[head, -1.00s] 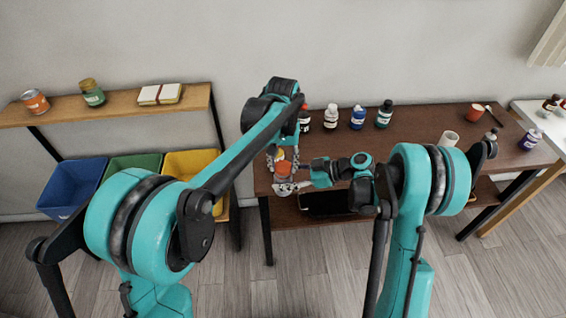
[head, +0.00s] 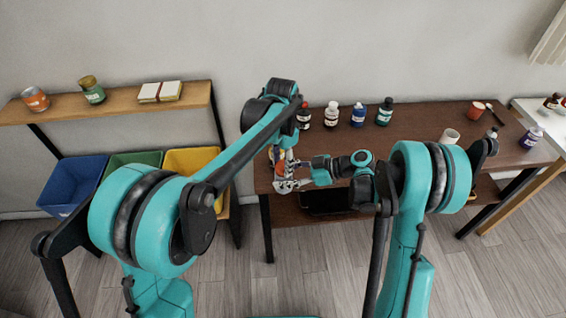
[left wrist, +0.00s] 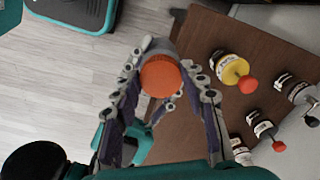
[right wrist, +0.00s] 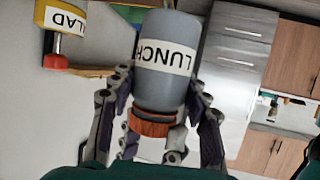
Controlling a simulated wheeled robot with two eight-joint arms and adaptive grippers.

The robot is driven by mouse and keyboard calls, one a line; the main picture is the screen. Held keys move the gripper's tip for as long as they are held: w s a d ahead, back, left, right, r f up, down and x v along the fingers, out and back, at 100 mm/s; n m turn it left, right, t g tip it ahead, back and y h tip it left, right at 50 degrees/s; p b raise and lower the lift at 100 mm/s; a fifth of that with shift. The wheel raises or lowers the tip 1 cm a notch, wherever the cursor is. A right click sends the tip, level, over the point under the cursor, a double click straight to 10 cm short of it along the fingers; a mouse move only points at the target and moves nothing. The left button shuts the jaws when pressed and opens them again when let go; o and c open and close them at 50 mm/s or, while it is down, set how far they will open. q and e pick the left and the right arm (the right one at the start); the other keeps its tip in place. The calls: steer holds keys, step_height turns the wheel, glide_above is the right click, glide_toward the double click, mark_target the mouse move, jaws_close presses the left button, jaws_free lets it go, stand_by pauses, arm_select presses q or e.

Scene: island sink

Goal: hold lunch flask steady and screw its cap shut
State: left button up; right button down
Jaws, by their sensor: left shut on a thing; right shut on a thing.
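The lunch flask (right wrist: 165,75) is a grey cylinder with a white label reading LUNCH. Its orange cap (left wrist: 161,78) faces my left wrist camera and sits at the flask's end; the cap also shows in the right wrist view (right wrist: 153,122). My left gripper (left wrist: 160,70) is shut on the cap from above, with a finger on each side. My right gripper (right wrist: 160,82) is shut on the flask body from the side. In the head view the grippers meet near the table's left end and mostly hide the flask.
A mug (head: 450,137) stands at the right. Colored bins (head: 75,185) sit under a shelf at the left. The table's middle is clear.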

arm_select(q)
steer(key=m, duration=0.7)
steer(key=shift+w, duration=0.15)
steer(key=m, duration=0.7)
steer(key=shift+w, duration=0.15)
steer(key=m, duration=0.7)
steer(key=shift+w+d, duration=0.1)
steer(key=shift+d, duration=0.05)
steer(key=m, duration=0.4)
steer(key=shift+m, duration=0.4)
steer(key=o, duration=0.7)
steer(key=shift+o, duration=0.2)
steer(key=shift+d, duration=0.1)
steer(key=shift+r, duration=0.1)
